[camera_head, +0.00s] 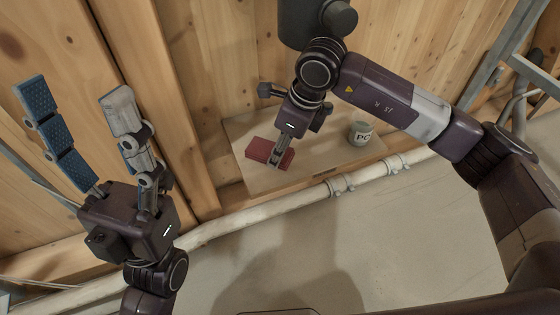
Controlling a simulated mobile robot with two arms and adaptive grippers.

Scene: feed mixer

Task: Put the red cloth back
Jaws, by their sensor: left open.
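The red cloth (259,149) looks like a small folded pad. It lies on a light board (345,157) against the wooden wall. My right gripper (277,158) points down at the cloth, and its fingers cover the middle of it. I see those fingers nearly edge-on, so I cannot tell whether they are apart, or whether they grip the cloth or only stand over it. My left gripper (76,95) is at the left of the view, away from the cloth. Its blue-padded fingers are wide apart with nothing between them.
A grey cup marked "PC" (360,133) stands on the board to the right of the cloth. A pale pipe (290,203) with clamps runs along the board's front edge. The floor (400,235) in front looks clear. Metal rails (505,55) stand at the upper right.

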